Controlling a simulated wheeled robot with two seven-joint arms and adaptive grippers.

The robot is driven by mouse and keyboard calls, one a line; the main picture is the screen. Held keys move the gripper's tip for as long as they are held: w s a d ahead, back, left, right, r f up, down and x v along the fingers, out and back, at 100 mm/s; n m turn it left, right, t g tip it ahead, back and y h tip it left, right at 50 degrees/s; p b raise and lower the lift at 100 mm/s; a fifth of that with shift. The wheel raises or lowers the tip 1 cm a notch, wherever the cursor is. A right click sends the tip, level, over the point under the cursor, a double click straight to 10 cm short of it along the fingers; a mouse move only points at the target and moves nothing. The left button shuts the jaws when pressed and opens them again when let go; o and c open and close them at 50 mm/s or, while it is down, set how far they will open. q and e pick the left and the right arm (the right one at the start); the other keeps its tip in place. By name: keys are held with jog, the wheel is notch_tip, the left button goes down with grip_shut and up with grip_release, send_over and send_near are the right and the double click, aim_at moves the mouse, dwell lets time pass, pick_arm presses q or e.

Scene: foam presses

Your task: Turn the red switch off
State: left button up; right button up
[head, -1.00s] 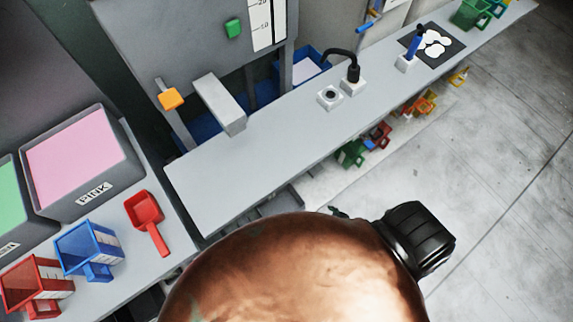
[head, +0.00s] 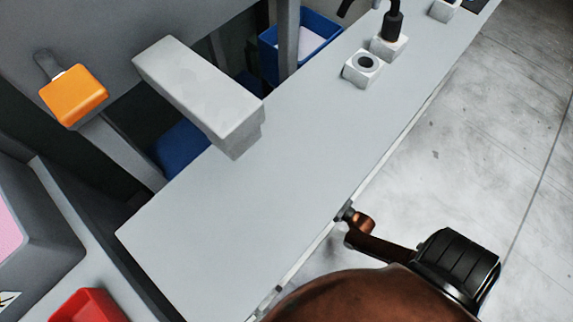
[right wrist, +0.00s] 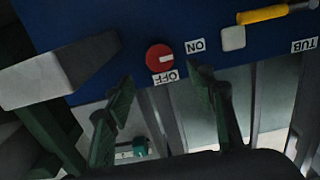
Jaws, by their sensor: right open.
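The red switch (right wrist: 157,57) is a round red knob with a white mark, on a blue panel in the right wrist view. The white mark points right. An ON label (right wrist: 195,46) lies to its right and an OFF label (right wrist: 166,77) just below it. My right gripper (right wrist: 163,80) is open and empty, its two dark green fingers apart, with the switch ahead between and beyond their tips. It does not appear to touch the switch. The red switch does not show in the head view, and my left gripper is not in view.
A grey bar (head: 200,90) juts out over the grey bench (head: 290,165). An orange block (head: 73,96) sits on the machine front. White sockets (head: 362,67) stand farther along the bench. A white button (right wrist: 232,38) and a yellow handle (right wrist: 262,14) are right of the switch.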

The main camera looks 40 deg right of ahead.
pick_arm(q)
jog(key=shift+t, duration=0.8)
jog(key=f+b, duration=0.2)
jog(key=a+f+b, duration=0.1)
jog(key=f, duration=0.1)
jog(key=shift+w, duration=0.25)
pick_arm(e)
jog(key=w, duration=0.8)
jog(key=shift+a, duration=0.3)
jog(key=shift+r, duration=0.1)
jog(key=c, duration=1.1)
